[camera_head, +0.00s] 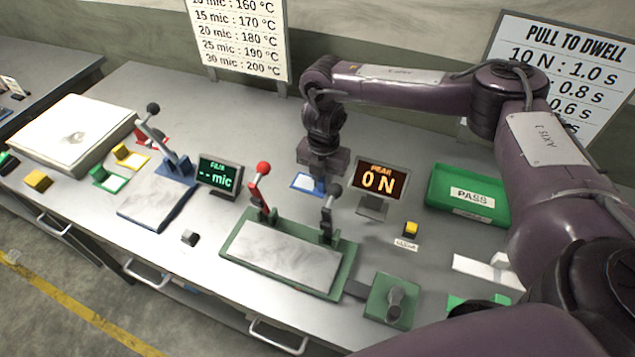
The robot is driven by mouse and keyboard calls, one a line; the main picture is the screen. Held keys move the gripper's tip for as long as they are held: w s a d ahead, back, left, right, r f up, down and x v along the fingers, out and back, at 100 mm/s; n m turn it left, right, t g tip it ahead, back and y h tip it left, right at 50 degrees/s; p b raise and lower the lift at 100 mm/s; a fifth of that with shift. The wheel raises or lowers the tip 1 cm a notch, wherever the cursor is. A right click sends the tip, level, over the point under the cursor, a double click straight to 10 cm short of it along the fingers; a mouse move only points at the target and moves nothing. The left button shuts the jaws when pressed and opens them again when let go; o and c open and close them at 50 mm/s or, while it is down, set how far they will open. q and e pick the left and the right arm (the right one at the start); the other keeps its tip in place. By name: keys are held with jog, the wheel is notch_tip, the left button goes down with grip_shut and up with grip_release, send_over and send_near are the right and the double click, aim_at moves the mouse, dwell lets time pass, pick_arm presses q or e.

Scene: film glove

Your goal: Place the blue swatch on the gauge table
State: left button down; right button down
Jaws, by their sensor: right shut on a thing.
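The blue swatch (305,182), a small blue-edged piece with a pale face, is at my right gripper (318,182), behind the green sealing press. My right gripper is shut on it, and the jaws partly hide it. I cannot tell whether the swatch touches the bench. The gauge table (158,204) is a grey plate with a blue frame and a black-knobbed lever, left of the gripper. Its plate looks bare. The gauge display (219,175) beside it reads "-- mic". My left gripper is not in view.
Red, yellow (131,156) and green (109,178) swatches lie left of the gauge. The green press (285,255) with red and black levers stands front centre. The "0 N" display (379,184) is close right of the gripper. A green PASS tray (468,195) stands further right.

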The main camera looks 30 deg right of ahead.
jog(key=shift+r, duration=0.4)
notch_tip(320, 180, up, 19)
jog(key=p, duration=0.1)
jog(key=shift+p, duration=0.35)
jog(key=shift+r, duration=0.1)
